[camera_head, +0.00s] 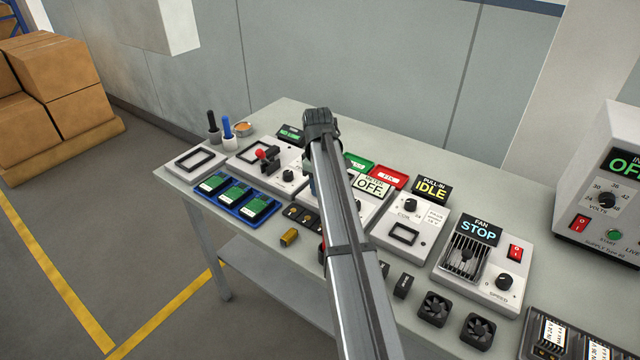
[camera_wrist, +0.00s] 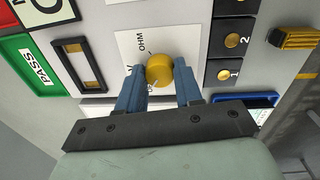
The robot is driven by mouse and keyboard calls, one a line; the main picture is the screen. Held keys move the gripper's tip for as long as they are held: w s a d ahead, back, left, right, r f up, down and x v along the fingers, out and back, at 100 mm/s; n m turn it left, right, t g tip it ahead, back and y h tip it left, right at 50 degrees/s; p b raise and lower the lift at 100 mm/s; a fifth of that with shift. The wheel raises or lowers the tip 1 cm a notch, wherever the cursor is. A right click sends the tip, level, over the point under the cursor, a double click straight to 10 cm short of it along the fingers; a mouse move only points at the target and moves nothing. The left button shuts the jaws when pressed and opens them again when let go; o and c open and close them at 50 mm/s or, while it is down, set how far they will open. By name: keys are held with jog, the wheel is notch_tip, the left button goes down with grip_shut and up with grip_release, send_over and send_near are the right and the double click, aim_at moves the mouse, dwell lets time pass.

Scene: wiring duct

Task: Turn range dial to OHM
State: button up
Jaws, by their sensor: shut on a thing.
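The range dial (camera_wrist: 160,69) is a yellow round knob on a white label plate in the wrist view. The printed words OHM and V stand beside it on the plate. My gripper (camera_wrist: 160,75) has its two blue fingers on either side of the dial, shut on it. The dial's pointer position is too small to tell. In the head view my arm covers the dial and the fingertips.
A display reading OFF (camera_head: 374,186) stands behind the meter panel. Numbered black slots (camera_wrist: 228,54) lie right of the dial in the wrist view, and a green PASS tray (camera_wrist: 28,67) lies left. Panels with fan and coil crowd the right of the bench (camera_head: 268,117).

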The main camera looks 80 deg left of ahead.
jog(key=m, duration=1.1)
jog(key=shift+m, duration=0.3)
jog(key=m, duration=0.5)
jog(key=shift+a+h, duration=0.1)
jog(key=shift+h, duration=0.3)
jog(key=m, duration=0.6)
jog(key=o, duration=1)
jog(key=shift+o, duration=0.2)
jog(key=shift+r, duration=0.1)
